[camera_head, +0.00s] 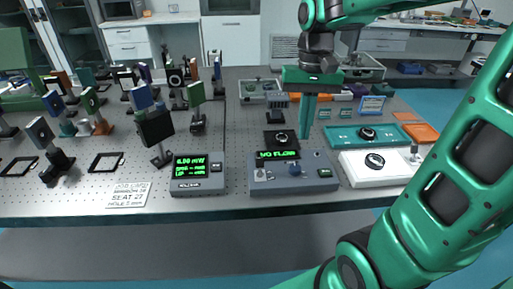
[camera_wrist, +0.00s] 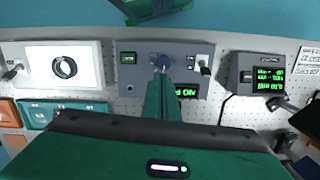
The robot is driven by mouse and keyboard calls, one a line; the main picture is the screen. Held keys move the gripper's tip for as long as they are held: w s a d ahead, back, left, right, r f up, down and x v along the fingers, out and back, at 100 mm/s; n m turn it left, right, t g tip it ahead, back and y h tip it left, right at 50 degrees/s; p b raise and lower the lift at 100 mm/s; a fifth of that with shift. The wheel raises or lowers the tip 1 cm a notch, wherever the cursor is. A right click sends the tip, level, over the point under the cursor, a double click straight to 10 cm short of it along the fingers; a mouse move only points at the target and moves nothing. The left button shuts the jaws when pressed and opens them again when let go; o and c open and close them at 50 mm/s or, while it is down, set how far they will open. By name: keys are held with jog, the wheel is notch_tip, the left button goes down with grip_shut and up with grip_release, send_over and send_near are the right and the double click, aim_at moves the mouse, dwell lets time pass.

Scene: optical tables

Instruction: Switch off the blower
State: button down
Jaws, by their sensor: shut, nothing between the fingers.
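A grey control box (camera_head: 318,182) stands near the table's front edge, with a green display (camera_head: 278,155) that ends in "FLOW". In the wrist view the box (camera_wrist: 145,80) appears turned round.
A grey power meter (camera_head: 198,175) stands left of the box, and a white unit with a black dial (camera_head: 375,161) stands right. A teal unit (camera_head: 367,134) and an orange tray (camera_head: 420,132) lie beyond. Several optical mounts fill the table's left side. My arm crosses the right.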

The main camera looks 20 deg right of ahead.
jog(key=n+g, duration=0.1)
send_near(260, 163)
jog(key=w+r, duration=0.2)
jog(key=w, duration=0.1)
jog(key=shift+w+d+r, duration=0.25)
jog(key=shift+d, duration=0.2)
jog(key=f, duration=0.3)
jog(key=s+f, duration=0.1)
jog(key=f, duration=0.6)
jog(key=shift+s+a, duration=0.25)
jog(key=shift+s, duration=0.15)
jog(key=shift+a+r, duration=0.1)
jog(key=shift+a, duration=0.05)
jog(key=shift+s, duration=0.1)
